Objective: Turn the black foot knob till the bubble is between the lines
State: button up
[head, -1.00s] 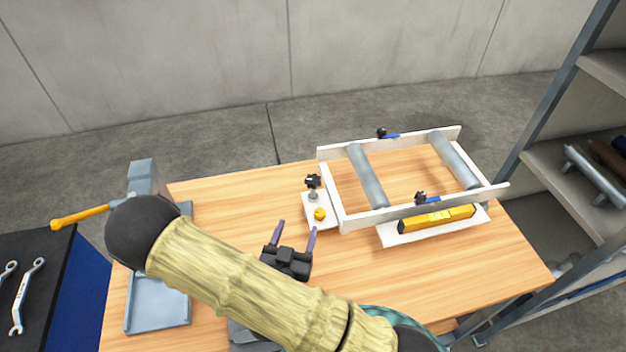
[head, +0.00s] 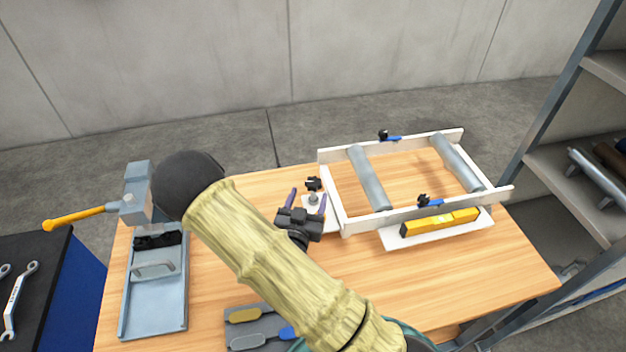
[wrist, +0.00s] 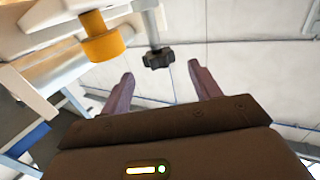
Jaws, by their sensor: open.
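The black foot knob (head: 313,184) tops a short post on a small white plate by the frame's left end. It also shows in the wrist view (wrist: 158,57), just beyond the fingertips. My gripper (head: 307,196) is open, with its fingers to either side of the knob's line in the wrist view (wrist: 160,72); nothing is between them. The white roller frame (head: 335,205) stands on the table. The yellow spirit level (head: 440,221) lies along its near side; its bubble is too small to read.
An orange knob (wrist: 103,40) is left of the black knob in the wrist view. A tool tray (head: 258,328) is in front. Shelving stands at right.

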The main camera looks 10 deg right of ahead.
aim_at(313, 189)
jog(key=p+x, duration=0.1)
jog(key=x, duration=0.5)
jog(key=shift+d, duration=0.1)
jog(key=c, duration=1)
jog(key=shift+o, duration=0.2)
jog(key=shift+y, duration=0.3)
jog(key=shift+w+f+n+t+y+b, duration=0.1)
jog(key=shift+n+t+y+b, duration=0.4)
jog(key=shift+n+y+b, duration=0.5)
jog(key=shift+n+y, duration=0.1)
jog(key=shift+y, duration=0.2)
